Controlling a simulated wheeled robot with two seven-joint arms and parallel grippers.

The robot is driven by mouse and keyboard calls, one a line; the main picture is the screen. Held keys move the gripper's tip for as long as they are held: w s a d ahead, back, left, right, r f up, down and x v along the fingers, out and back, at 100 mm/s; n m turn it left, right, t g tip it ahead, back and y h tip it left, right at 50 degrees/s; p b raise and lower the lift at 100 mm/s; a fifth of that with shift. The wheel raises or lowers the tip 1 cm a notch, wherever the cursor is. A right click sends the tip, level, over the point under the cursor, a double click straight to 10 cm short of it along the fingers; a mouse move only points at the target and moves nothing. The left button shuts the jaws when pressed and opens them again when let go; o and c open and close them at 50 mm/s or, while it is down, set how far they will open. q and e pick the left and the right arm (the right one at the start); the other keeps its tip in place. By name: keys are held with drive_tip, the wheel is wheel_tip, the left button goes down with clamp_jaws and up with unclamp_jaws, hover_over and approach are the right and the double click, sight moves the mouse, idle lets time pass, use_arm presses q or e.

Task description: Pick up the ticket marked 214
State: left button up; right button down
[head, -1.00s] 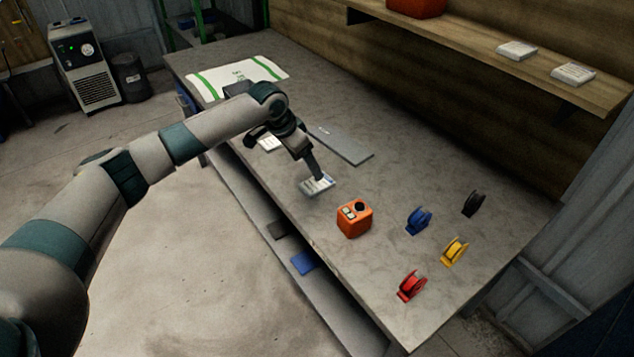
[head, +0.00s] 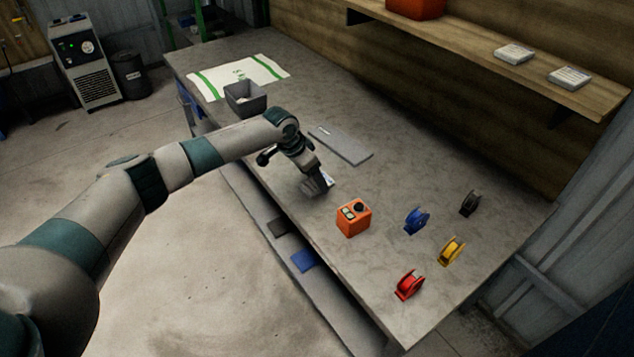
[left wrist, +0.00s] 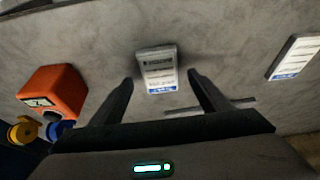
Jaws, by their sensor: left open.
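A white printed ticket or pad with a blue bottom edge (left wrist: 158,68) lies on the bench between and just beyond my left gripper's fingertips (left wrist: 160,79) in the left wrist view. In the head view only a sliver of this ticket (head: 329,181) shows beside my left gripper (head: 317,187). The gripper is open and low over the bench, with nothing held. A second similar ticket (left wrist: 295,57) lies to the right in the left wrist view; my arm seems to hide it in the head view. The numbers are too small to read. My right gripper is not in view.
An orange box (head: 353,218) stands right of the gripper. Blue (head: 416,221), yellow (head: 452,251), red (head: 409,285) and black (head: 469,203) reels stand farther right.

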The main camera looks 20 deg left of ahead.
use_arm(q)
drive_tip(key=shift+x, duration=1.1)
drive_tip(key=c, duration=1.2)
